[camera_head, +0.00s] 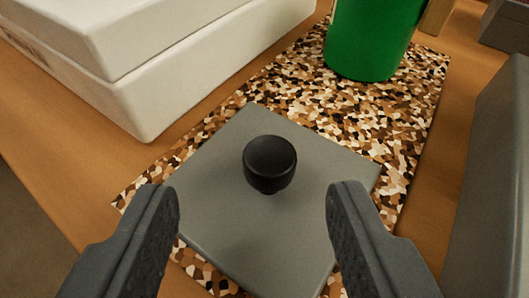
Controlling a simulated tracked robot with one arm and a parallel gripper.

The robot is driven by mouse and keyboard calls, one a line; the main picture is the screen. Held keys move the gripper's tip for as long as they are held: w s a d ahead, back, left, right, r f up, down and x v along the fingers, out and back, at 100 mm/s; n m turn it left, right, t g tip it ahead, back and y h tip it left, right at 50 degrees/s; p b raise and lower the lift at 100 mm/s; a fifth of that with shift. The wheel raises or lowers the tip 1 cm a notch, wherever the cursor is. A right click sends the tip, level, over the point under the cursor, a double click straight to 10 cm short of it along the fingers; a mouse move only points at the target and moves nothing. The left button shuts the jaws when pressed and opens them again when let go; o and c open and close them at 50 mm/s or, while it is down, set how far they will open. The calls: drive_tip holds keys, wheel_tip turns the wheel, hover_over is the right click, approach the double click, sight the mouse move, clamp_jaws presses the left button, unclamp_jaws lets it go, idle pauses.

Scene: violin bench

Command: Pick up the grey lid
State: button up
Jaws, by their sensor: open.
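The grey lid (225,198) is a flat square plate with a round black knob (269,162) standing up from its middle. It lies on a brown, white and black speckled mat (296,88). My gripper (250,205) is open, with one dark grey finger at the lower left and the other at the lower right. The knob is between and just beyond the fingertips in the picture, and nothing is held. The fingers hide parts of the lid's left and right edges.
A white box (150,70) stands to the upper left, close to the mat. A green container (368,38) stands on the mat's far end. A grey object (495,190) borders the right side. Strips of bare wooden bench (50,130) show beside the mat.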

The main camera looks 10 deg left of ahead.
sight(271, 180)
drive_tip(key=shift+w+f+b, duration=0.15)
drive_tip(key=shift+w+f, duration=0.25)
drive_tip(key=shift+w, duration=0.25)
drive_tip(key=shift+w+f+b, duration=0.15)
drive_tip(key=shift+w+f, duration=0.2)
drive_tip(key=shift+w, duration=0.3)
drive_tip(key=shift+w+f+b, duration=0.15)
drive_tip(key=shift+w+f, duration=0.25)
drive_tip(key=shift+w, duration=0.25)
drive_tip(key=shift+x, duration=0.75)
drive_tip(key=shift+a+r, duration=0.1)
clamp_jaws()
